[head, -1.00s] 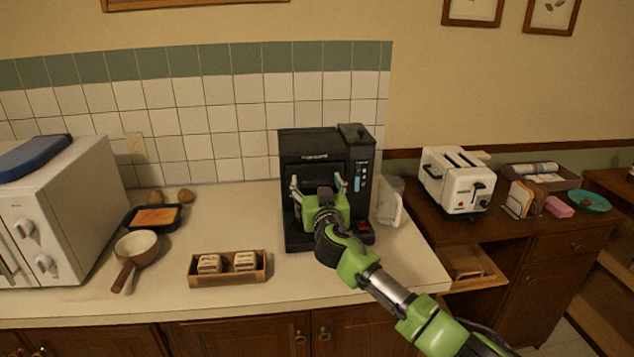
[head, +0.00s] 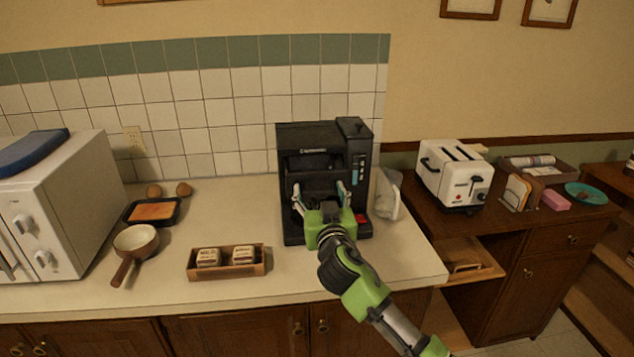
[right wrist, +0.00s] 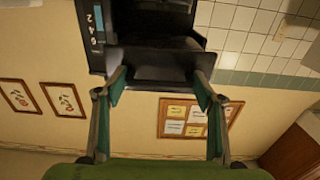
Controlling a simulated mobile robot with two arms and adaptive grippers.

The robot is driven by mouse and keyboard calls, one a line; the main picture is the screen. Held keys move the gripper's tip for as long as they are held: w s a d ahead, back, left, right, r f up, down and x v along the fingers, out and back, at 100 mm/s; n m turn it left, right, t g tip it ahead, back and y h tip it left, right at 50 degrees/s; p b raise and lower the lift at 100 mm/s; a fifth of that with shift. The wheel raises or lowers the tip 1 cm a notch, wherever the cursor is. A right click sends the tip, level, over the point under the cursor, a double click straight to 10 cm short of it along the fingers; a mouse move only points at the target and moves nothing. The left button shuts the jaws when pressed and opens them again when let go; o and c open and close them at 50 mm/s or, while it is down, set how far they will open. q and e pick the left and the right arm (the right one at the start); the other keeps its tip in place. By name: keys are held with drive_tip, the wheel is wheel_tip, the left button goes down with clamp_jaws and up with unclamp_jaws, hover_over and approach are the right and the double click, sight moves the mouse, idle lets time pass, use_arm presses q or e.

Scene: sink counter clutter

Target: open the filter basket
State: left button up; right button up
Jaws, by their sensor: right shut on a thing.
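The black coffee machine (head: 350,133) stands on the counter against the tiled wall. My right gripper (head: 320,192) is in front of it, its two fingers spread around the dark filter basket (right wrist: 155,66) at the machine's front. In the right wrist view, which is upside down, the fingers of the right gripper (right wrist: 160,82) press on the basket's two sides. A dark opening shows in the machine's front above the gripper. The gripper's body hides part of the machine's lower front. My left gripper is not in view.
A microwave (head: 75,205) stands at far left. A toaster (head: 455,178) is on the right cabinet.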

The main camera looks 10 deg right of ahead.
drive_tip(key=shift+s, duration=1.15)
drive_tip(key=o, duration=1.3)
drive_tip(key=shift+w, duration=0.1)
drive_tip(key=s, duration=1.2)
